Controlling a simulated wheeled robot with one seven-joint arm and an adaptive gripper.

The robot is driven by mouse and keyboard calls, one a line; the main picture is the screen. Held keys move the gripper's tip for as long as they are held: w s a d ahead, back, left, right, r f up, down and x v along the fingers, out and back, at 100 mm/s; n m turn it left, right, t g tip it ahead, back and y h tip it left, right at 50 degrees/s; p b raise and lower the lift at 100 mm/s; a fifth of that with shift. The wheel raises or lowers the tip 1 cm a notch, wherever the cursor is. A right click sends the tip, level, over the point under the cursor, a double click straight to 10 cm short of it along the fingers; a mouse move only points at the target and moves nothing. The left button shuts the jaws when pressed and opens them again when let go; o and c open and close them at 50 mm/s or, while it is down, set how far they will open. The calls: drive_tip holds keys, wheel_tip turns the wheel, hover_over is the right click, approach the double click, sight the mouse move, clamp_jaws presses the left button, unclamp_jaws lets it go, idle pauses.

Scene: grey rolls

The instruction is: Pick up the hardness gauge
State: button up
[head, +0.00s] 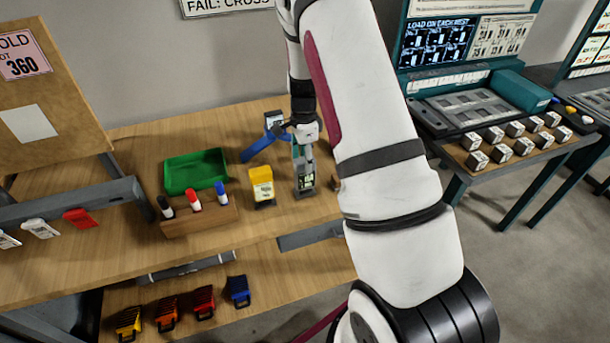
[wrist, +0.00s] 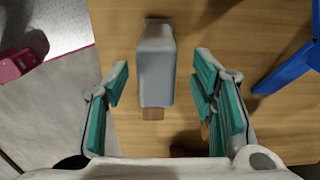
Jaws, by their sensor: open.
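The hardness gauge appears to be the grey upright device with a small lit screen (head: 305,181), standing on the wooden bench near its front edge; no label names it. In the wrist view I look down on its grey body (wrist: 156,75), which lies between my fingers. My gripper (head: 303,152) is right above and around its upper part in the head view. In the wrist view my gripper (wrist: 163,85) is open, with teal finger pads on both sides and visible gaps to the grey body. My arm and fingers hide part of the device.
A yellow device (head: 262,184) stands close left of the grey one. A blue stand (head: 260,148) is behind, also at right in the wrist view (wrist: 286,72). A green tray (head: 195,172) and a wooden marker holder (head: 200,216) are further left. My arm covers the bench's right end.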

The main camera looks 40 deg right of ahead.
sight(305, 177)
drive_tip(key=shift+s+f+p, duration=0.15)
drive_tip(key=shift+f+p, duration=0.65)
drive_tip(key=shift+f, duration=2.5)
clamp_jaws()
